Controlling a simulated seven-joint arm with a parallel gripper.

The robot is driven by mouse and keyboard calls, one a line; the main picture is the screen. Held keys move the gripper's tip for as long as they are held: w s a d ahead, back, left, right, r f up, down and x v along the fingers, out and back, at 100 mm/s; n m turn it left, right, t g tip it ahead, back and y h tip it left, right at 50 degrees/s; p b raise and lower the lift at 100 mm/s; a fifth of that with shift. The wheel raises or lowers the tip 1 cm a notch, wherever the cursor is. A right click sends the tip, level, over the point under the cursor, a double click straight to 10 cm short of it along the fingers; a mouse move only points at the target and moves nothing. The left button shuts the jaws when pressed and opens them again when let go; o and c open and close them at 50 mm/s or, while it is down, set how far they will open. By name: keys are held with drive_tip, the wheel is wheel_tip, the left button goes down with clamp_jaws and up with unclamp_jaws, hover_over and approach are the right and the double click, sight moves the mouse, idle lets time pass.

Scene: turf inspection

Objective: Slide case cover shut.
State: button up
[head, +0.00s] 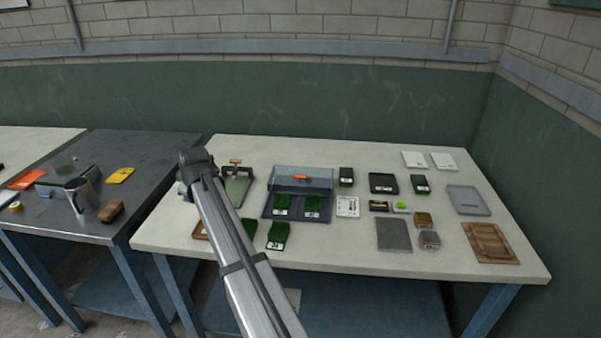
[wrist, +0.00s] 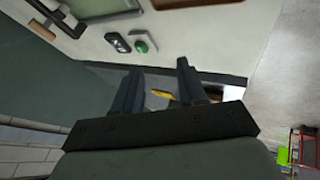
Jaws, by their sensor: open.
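The case (head: 267,211) stands on the light table, a dark base with green turf samples (head: 312,204) in its front part. Its clear bluish cover (head: 318,182) with an orange handle (head: 300,177) sits over the rear part, leaving the front samples uncovered. My gripper (head: 190,170) is raised at the left of the case, apart from it, and its jaws are hard to make out in the head view. In the wrist view my gripper (wrist: 160,75) shows two dark fingers spread apart with nothing between them. The case is not recognisable in the wrist view.
Turf blocks (head: 278,234) lie in front of the case. A white card (head: 347,206), a black scale (head: 383,183), a grey tray (head: 468,200) and a brown wooden tray (head: 490,242) lie to its right.

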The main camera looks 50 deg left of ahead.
drive_tip(key=w+d+r+h, duration=0.1)
drive_tip(key=w+d+r, duration=0.15)
drive_tip(key=w, duration=0.85)
drive_tip(key=w+d+r+h, duration=0.1)
drive_tip(key=w+d+r, duration=0.15)
drive_tip(key=w, duration=0.85)
drive_tip(key=n+g, duration=0.2)
approach(303, 176)
drive_tip(key=shift+h, duration=0.3)
drive_tip(key=x, duration=0.5)
drive_tip(key=a+x, duration=0.1)
drive_tip(key=x, duration=0.2)
drive_tip(key=shift+s+r, duration=0.15)
drive_tip(key=shift+r, duration=0.05)
drive_tip(key=shift+c, duration=0.2)
clamp_jaws()
